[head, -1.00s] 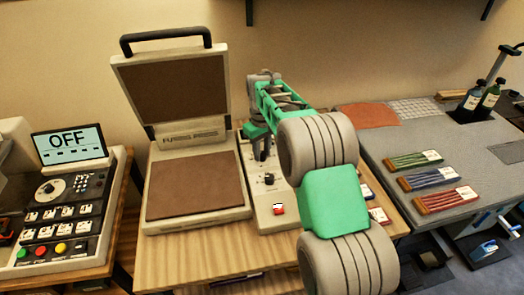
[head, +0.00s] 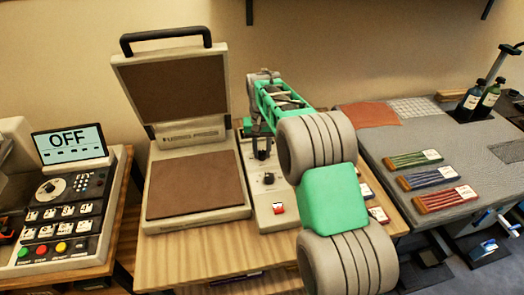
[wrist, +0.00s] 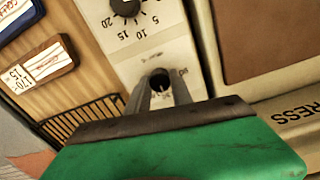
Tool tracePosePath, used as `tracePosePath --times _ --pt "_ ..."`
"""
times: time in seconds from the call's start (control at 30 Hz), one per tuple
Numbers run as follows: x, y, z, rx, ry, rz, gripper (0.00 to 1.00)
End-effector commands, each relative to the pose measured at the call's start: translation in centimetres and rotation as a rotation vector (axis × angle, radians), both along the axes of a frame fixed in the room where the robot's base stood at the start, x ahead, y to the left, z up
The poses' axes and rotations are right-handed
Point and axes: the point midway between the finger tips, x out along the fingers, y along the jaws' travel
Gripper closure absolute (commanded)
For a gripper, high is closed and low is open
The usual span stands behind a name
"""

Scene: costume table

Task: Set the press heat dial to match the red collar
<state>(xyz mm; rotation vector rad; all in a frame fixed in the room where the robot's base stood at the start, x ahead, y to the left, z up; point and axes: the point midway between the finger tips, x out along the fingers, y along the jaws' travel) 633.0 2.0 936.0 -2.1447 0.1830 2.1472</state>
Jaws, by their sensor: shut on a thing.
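The heat press (head: 195,185) stands open on the wooden table, with a pale control panel (head: 254,190) along its right side. My gripper (head: 262,148) reaches down over the panel's far end and is shut on the dark knob of the far dial (head: 262,155). In the wrist view, my gripper (wrist: 160,88) has a finger on each side of this knob (wrist: 159,80); its scale is mostly hidden. A nearer dial (head: 268,178) sits apart, with 5 to 20 legible in the wrist view. No plainly recognisable red collar shows; a red bundle (head: 446,199) lies on the grey mat.
A red rocker switch (head: 277,209) is at the panel's near end. Small cards, one blue (head: 367,191) and one red (head: 378,215), lie right of the panel. A brown-edged card (wrist: 40,65) reads 170 and 15. A machine with an OFF screen (head: 68,143) stands left.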

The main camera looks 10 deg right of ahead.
Motion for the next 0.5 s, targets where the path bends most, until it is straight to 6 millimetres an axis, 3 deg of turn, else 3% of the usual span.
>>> tracePosePath --times 0.33,0.37,0.5 --pt "-0.05 0.06 -0.03 0.000 0.002 0.000 1.00" --pt "-0.05 0.06 -0.03 0.000 0.002 0.000 0.72" --pt "-0.04 0.05 -0.02 0.000 0.001 0.000 0.61"
